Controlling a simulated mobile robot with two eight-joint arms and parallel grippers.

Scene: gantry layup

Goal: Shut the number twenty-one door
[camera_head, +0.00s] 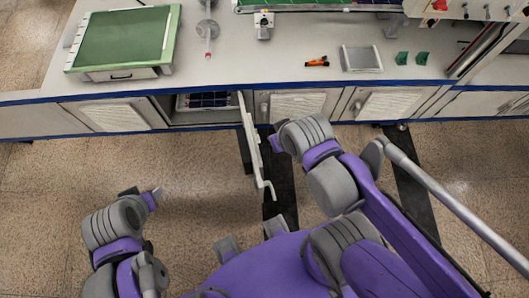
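A white cabinet door (250,140) stands swung open, sticking out from the bench front and seen nearly edge-on. A handle-like bar is at its near end. No number is readable on it. Left of the door, the open compartment (172,116) shows dark blue panels (205,100) inside. My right gripper (273,143) is just right of the door, close to its right side; I cannot tell whether they touch. Its fingers are mostly hidden by the wrist. My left gripper (146,194) is over the floor, left of the door and apart from it; its opening is unclear.
Shut cabinet doors with vents flank the opening, one at the left (115,117) and others at the right (298,104). The worktop (270,67) holds a green-topped case (122,38), an orange tool (317,62) and a grey tray (361,59).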

